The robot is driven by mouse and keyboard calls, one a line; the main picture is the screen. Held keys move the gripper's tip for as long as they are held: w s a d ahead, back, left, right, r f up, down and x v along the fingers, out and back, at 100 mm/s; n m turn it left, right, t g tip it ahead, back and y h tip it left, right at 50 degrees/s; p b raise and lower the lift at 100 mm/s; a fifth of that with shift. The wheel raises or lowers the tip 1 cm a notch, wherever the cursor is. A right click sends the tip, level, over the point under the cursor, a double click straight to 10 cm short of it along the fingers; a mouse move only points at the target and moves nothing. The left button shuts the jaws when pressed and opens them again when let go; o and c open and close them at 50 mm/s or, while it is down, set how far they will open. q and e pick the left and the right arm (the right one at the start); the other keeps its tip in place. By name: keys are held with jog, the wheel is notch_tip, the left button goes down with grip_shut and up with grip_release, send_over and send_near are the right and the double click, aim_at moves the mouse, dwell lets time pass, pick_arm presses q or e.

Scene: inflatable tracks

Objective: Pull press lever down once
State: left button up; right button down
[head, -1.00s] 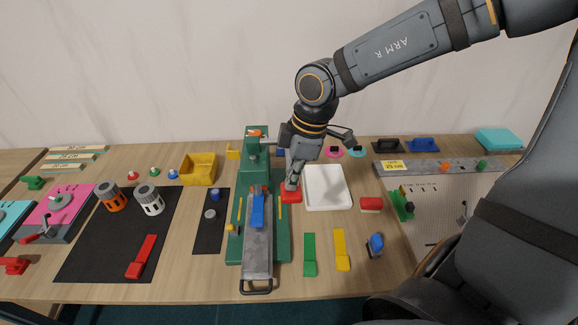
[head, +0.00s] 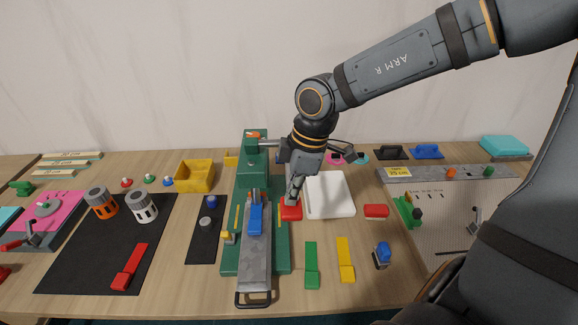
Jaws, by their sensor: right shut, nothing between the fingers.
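The green press (head: 254,165) stands in the middle of the table, with a grey bar at the right of its head. A grey bed with a blue block (head: 256,219) on it runs toward me in front. A red piece (head: 291,210), which looks like the lever's grip, shows at the press's right side. My right gripper (head: 293,198) points down, shut and empty, right at this red piece. It seems to touch it, but I cannot be sure. The gripper hides most of what links the red piece to the press. My left gripper is not in view.
A white tray (head: 329,196) lies close to the right of the gripper. Green (head: 311,265) and yellow (head: 345,262) bars lie in front. A yellow bin (head: 195,176) stands left of the press. A perforated board (head: 460,215) lies at the right.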

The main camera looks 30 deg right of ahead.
jog(key=shift+w+a+p+v, duration=0.1)
jog(key=shift+a+p+v, duration=0.1)
jog(key=shift+p+v, duration=0.8)
jog(key=shift+w+a+p+v, duration=0.15)
jog(key=shift+p+v, duration=0.5)
jog(key=shift+v, duration=0.5)
jog(key=w+a+p+v, duration=0.1)
jog(key=p+v, duration=0.7)
jog(key=shift+a+r, duration=0.2)
jog(key=shift+r, duration=0.2)
jog(key=shift+s, duration=0.1)
